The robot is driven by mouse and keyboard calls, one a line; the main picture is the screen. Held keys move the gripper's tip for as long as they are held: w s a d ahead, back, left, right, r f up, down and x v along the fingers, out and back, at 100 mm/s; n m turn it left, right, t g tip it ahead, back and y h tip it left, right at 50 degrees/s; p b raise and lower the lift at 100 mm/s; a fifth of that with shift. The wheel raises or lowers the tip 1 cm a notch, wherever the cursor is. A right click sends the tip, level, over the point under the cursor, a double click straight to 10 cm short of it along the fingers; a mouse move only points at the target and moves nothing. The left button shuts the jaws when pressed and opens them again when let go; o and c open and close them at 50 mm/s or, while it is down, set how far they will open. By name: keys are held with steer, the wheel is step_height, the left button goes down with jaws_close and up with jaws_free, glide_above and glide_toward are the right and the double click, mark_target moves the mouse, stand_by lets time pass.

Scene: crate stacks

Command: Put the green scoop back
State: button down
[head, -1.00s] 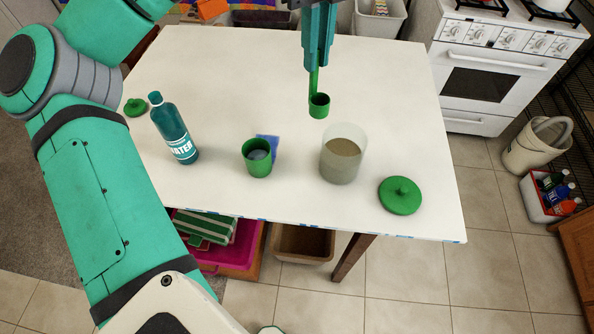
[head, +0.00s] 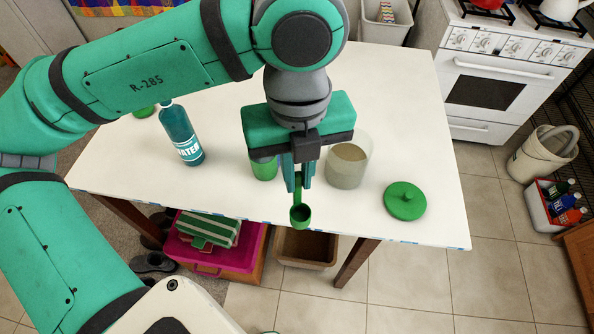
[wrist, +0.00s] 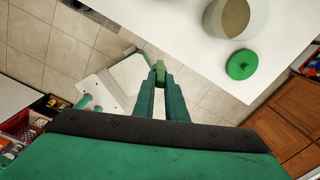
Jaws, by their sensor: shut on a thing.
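My gripper (head: 298,180) is shut on the green scoop (head: 300,216), holding it by the handle with its small cup hanging down. In the wrist view, the fingers (wrist: 161,88) and the end of the scoop (wrist: 160,68) show over the floor, outside the table's front edge. A clear jar (head: 346,178) with brown contents stands uncapped on the table, behind and right of the gripper. It also shows in the wrist view (wrist: 212,22). A green lid with a knob (head: 405,201) lies right of the jar. A green cup (head: 264,170) is partly hidden behind my gripper.
A teal water bottle (head: 182,136) stands on the white table (head: 420,120) at left, with another green lid (head: 143,111) behind it, partly hidden by my arm. A magenta crate (head: 225,255) and a brown bin (head: 306,250) are low at the table's front.

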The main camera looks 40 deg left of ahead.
steer(key=w+a+f, duration=0.6)
steer(key=f, duration=0.4)
steer(key=shift+w+f, duration=0.35)
steer(key=shift+f, duration=0.1)
steer(key=c, duration=1.8)
jaws_free()
step_height(320, 180, up, 12)
